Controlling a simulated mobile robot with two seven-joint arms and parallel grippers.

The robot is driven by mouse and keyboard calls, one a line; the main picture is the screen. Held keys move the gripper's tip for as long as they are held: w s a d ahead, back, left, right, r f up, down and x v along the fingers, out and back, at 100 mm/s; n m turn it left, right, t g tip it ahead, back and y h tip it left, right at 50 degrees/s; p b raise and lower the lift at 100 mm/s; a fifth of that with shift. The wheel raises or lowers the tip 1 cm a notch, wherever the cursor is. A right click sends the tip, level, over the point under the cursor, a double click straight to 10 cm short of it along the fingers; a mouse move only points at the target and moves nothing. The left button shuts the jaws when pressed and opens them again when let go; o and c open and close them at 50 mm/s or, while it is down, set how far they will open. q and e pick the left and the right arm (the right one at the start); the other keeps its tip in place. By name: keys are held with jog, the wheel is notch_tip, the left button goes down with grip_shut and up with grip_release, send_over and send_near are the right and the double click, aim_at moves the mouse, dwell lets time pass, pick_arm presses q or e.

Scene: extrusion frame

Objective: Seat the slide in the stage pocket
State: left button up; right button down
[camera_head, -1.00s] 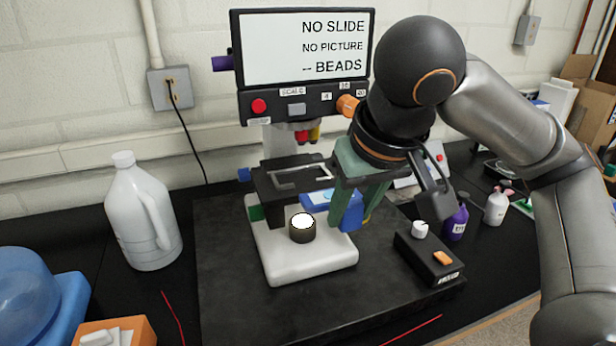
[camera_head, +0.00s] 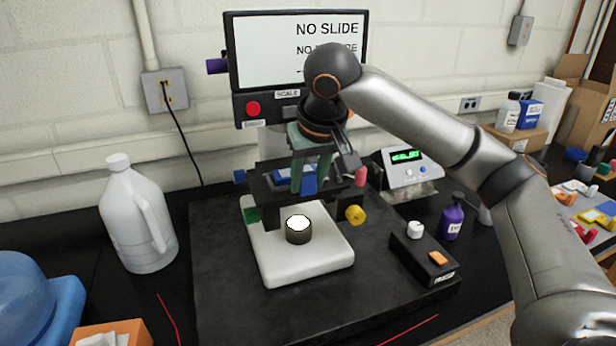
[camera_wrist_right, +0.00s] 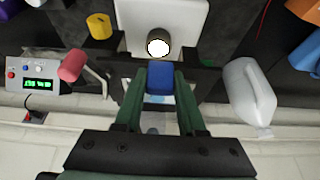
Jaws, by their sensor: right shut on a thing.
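My right gripper (camera_head: 309,188) points down over the dark microscope stage (camera_head: 262,187). Its green fingers are shut on the blue holder of the slide (camera_head: 309,184). In the right wrist view the blue holder (camera_wrist_right: 160,78) sits between the two fingertips (camera_wrist_right: 159,85). The clear glass is hard to make out. The stage pocket is hidden behind the gripper and the blue holder, so I cannot tell whether the slide touches the stage. The microscope screen (camera_head: 260,55) reads "NO SLIDE". My left gripper is not in view.
The lit lamp (camera_head: 298,230) stands on the white base (camera_head: 320,262) below the stage. A yellow knob (camera_head: 355,214) and a red knob (camera_head: 360,176) are right of the stage. A black control box (camera_head: 424,255) is further right, and a white jug (camera_head: 138,215) at left.

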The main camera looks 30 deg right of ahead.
jog(key=shift+f, duration=0.2)
jog(key=c, duration=0.5)
grip_release()
jog(key=v, duration=1.2)
jog(key=shift+r, duration=0.15)
jog(key=shift+a, duration=0.1)
